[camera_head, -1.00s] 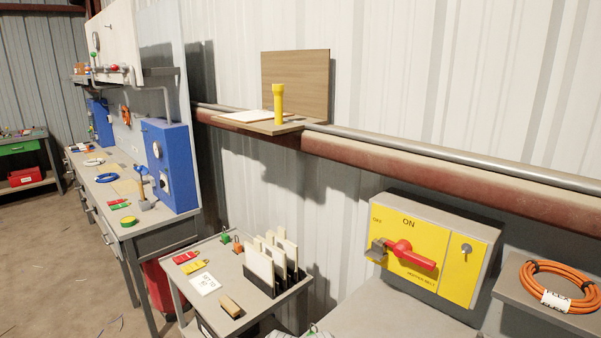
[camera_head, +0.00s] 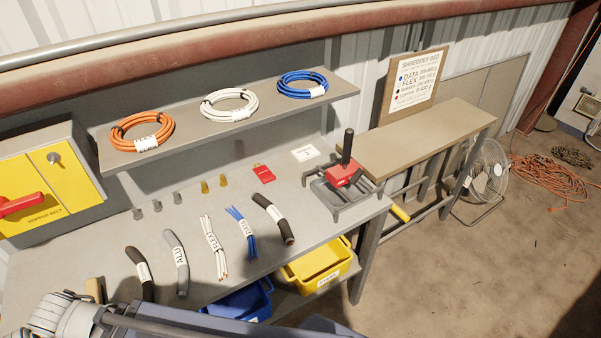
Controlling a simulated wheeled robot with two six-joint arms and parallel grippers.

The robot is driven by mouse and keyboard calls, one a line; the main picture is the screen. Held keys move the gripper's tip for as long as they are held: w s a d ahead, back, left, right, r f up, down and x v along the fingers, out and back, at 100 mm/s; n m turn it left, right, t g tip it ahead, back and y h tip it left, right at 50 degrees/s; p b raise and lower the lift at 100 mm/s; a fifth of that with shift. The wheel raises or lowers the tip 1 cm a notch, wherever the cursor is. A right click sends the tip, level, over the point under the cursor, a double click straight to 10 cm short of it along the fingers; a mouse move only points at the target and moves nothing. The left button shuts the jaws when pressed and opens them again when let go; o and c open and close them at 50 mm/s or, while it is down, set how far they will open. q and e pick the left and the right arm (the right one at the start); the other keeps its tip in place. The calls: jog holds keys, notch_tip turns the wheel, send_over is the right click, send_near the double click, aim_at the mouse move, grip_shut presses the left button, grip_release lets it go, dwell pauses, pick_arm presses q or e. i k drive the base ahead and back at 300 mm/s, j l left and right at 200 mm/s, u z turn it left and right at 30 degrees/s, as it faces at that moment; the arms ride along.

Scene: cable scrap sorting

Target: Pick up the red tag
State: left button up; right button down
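A small flat red tag (camera_head: 264,174) lies on the grey workbench (camera_head: 330,222), below the shelf and left of a white card (camera_head: 305,153). Its upper end shows a small dark spot. Nothing covers it. A grey and dark part of my own body shows at the bottom left edge, well away from the tag. Neither of my grippers shows.
A red-topped device with a black handle (camera_head: 347,146) stands right of the tag. Small brass pieces (camera_head: 223,181) stand left of it. Labelled cable pieces (camera_head: 272,219) lie in front. Coils rest on the shelf (camera_head: 184,134) above. Yellow (camera_head: 318,262) and blue bins sit below.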

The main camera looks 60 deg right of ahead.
aim_at(265, 175)
jog(key=z, duration=1.9)
